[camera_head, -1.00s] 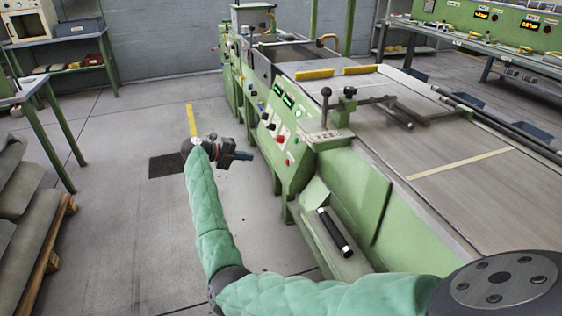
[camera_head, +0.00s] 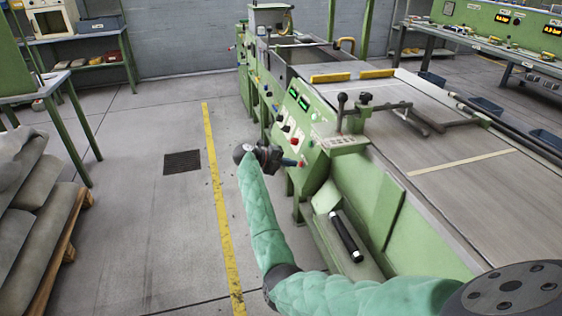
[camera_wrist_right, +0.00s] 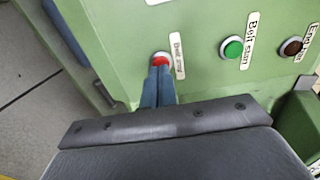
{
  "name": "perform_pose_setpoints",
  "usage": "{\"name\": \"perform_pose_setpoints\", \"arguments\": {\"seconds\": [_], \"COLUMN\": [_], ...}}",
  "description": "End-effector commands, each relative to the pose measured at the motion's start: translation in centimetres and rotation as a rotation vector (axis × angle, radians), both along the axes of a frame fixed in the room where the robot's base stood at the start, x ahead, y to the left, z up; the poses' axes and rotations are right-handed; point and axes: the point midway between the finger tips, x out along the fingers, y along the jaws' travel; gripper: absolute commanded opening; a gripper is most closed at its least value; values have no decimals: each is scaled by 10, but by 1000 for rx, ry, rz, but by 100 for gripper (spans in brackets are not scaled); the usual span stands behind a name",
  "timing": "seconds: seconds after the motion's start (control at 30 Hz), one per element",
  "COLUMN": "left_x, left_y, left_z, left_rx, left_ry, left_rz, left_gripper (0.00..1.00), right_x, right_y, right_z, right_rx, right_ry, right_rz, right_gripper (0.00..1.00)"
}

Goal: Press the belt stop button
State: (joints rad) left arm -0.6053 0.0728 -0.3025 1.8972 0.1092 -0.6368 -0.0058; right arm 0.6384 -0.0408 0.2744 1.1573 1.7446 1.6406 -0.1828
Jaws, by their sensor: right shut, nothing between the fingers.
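The belt stop button is a red round button (camera_wrist_right: 161,57) on the green machine panel, with a white label beside it. In the head view it shows as a small red spot (camera_head: 302,163) on the front of the green machine. My right gripper (camera_wrist_right: 159,70) is shut and empty. Its blue fingertips cover the lower part of the red button in the right wrist view; I cannot tell whether they press it. In the head view the right gripper (camera_head: 296,162) points right at the panel. My left gripper is not in view.
A green button (camera_wrist_right: 232,48) labelled belt start and a dark brown button (camera_wrist_right: 292,47) sit to the right on the panel. A black handle (camera_head: 346,236) lies on the machine's lower ledge. Open floor with a yellow line (camera_head: 219,190) is left of my arm.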

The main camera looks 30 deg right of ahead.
Motion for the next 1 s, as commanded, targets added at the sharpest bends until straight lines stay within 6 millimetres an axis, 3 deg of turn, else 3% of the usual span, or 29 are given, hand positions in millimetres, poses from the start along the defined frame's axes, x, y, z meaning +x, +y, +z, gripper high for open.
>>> {"name": "perform_pose_setpoints", "arguments": {"seconds": [0.17, 0.6, 1.0], "left_x": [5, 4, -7], "left_y": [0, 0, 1], "left_z": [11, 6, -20], "left_rx": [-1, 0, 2], "left_ry": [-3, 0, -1], "left_rz": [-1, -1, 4], "left_gripper": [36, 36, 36], "right_x": [-2, -3, -7], "right_y": [-9, -12, -27], "right_z": [-3, -5, -12], "right_rx": [-2, 0, 0], "right_ry": [0, 0, 3], "right_rz": [0, 0, -2], "right_gripper": [0, 0, 0]}}
